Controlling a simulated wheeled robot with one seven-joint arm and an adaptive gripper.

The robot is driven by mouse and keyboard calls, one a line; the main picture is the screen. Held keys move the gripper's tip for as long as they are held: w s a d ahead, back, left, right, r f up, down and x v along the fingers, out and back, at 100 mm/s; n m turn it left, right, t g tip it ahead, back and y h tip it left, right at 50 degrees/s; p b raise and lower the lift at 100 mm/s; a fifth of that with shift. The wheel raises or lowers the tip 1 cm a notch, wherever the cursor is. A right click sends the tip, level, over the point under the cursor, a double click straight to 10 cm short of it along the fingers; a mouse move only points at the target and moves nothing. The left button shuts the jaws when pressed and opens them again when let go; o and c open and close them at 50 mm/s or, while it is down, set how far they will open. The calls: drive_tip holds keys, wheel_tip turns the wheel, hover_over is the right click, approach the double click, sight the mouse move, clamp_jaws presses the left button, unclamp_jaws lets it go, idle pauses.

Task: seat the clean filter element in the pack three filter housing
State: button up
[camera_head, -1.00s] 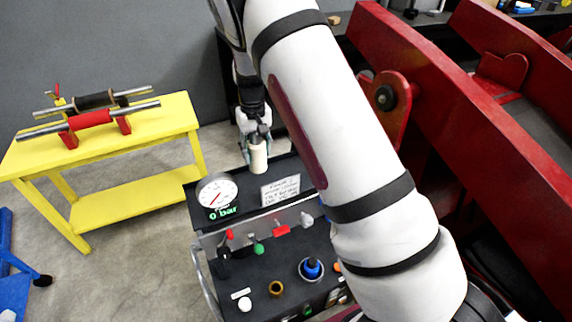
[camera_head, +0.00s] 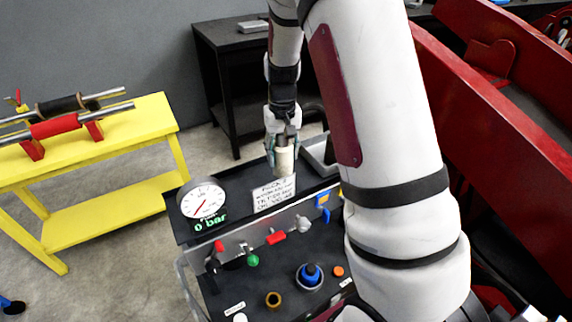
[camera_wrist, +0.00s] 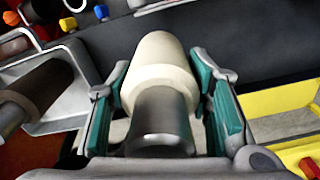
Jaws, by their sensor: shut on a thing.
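The clean filter element (camera_head: 285,163) is a cream cylinder, held by my gripper (camera_head: 282,145) above the back edge of the black cart. In the wrist view the element (camera_wrist: 160,62) lies between the teal finger pads of my gripper (camera_wrist: 168,105), with a dark grey cylindrical section at its near end. My gripper is shut on it. On the cart top are a round fitting with a blue centre (camera_head: 310,275) and a brown ring (camera_head: 273,299). I cannot tell which, if either, is the pack three filter housing; my arm hides part of the cart.
A gauge (camera_head: 202,202) reading 0 bar and a sign card (camera_head: 274,194) stand at the cart's back. A grey tray (camera_wrist: 75,75) holds a dark brown cylinder (camera_wrist: 32,92). A yellow bench (camera_head: 95,205) stands left; a red frame (camera_head: 490,150) rises right.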

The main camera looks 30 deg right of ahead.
sight(283, 165)
drive_tip(key=shift+f, duration=2.25)
drive_tip(key=shift+f, duration=0.1)
drive_tip(key=o, duration=1)
drive_tip(key=shift+f, duration=0.1)
drive_tip(key=o, duration=0.4)
